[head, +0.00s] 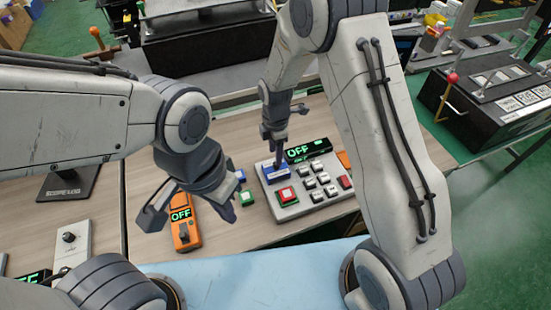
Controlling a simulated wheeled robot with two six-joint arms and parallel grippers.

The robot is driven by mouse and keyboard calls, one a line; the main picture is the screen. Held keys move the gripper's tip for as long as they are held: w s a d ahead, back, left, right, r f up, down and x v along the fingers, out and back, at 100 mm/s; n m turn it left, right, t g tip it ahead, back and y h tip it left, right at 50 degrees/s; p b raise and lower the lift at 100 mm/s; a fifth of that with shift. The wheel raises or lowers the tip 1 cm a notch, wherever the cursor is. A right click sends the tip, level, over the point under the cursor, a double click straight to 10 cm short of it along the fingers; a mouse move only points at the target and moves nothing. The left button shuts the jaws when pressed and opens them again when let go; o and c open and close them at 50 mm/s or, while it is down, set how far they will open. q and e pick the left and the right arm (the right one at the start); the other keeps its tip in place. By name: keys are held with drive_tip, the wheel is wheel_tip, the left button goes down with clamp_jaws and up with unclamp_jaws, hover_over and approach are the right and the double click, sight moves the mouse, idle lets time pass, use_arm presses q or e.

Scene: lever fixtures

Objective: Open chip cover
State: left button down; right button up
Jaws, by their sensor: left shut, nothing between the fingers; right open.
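A grey control panel (318,206) sits on the wooden table, with several grey keys, red buttons and a dark display reading OFF (308,150). A blue part (281,173) stands at its back left corner. I cannot tell which part is the chip cover. My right gripper (285,126) is open just above and behind the blue part; whether it touches it is unclear. My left gripper (190,217) hangs left of the panel, near the orange switch box, and holds nothing. My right arm crosses in front of the panel's right side.
An orange switch box (184,226) reading OFF stands under my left gripper. A green button (247,197) and a small blue one (240,175) lie between it and the panel. A grey box with a knob (71,240) is at the left. Black machines (490,98) stand right.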

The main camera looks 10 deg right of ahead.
wheel_tip(320, 180, up, 7)
drive_tip(key=shift+f+b, duration=0.2)
drive_tip(key=shift+b, duration=0.15)
